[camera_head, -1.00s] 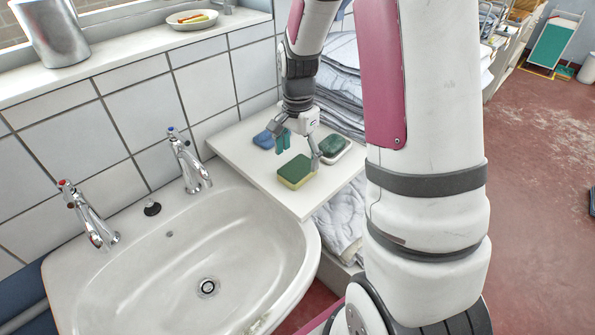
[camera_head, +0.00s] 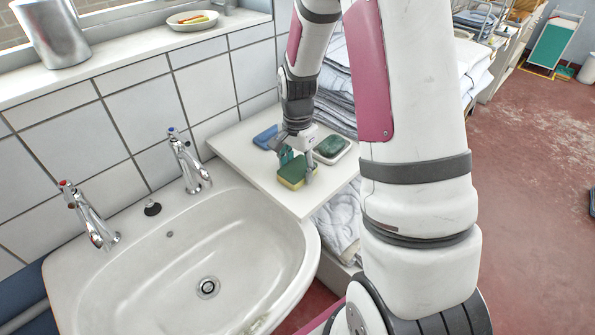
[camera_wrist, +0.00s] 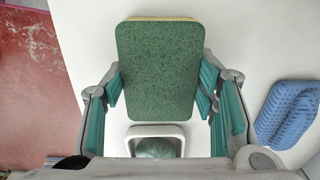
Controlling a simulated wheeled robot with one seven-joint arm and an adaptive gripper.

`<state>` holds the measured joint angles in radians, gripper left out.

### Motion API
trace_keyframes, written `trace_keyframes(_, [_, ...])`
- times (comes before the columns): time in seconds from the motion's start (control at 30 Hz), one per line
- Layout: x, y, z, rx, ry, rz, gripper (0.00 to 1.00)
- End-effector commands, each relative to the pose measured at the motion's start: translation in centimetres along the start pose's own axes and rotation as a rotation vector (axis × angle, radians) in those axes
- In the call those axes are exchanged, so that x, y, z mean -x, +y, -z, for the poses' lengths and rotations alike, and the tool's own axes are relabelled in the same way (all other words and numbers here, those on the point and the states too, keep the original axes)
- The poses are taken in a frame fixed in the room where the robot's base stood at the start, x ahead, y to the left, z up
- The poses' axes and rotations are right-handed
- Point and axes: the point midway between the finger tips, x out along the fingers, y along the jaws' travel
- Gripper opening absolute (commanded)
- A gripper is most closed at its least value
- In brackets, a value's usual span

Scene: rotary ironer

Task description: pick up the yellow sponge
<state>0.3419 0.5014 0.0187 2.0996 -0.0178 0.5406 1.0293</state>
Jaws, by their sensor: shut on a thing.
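The yellow sponge (camera_head: 296,172) has a green scouring top and a yellow body. It lies on the white shelf beside the sink, near the front edge. In the wrist view the sponge (camera_wrist: 158,68) shows its green face, with a thin yellow strip at the far edge. My gripper (camera_head: 298,166) is down at the shelf, shut on the sponge. In the wrist view its teal-padded fingers (camera_wrist: 160,90) stand on either side of the sponge's near half. I cannot tell whether the sponge is lifted off the shelf.
A blue brush-like item (camera_wrist: 290,113) lies on the shelf (camera_head: 300,208), beside the gripper. A soap dish (camera_head: 346,157) holding a green bar (camera_head: 332,147) is close by. The sink (camera_head: 140,265) with two taps is at left. Folded linen (camera_head: 338,110) is stacked behind.

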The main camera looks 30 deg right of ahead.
Motion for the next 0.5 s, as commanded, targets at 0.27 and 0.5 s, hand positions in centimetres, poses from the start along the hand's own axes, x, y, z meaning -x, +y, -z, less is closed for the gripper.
trace_keyframes(0.27, [0.6,-0.1,0.0,0.000,0.001,0.002,0.44])
trace_keyframes(0.5, [3.5,-0.1,0.1,0.000,0.003,0.005,0.44])
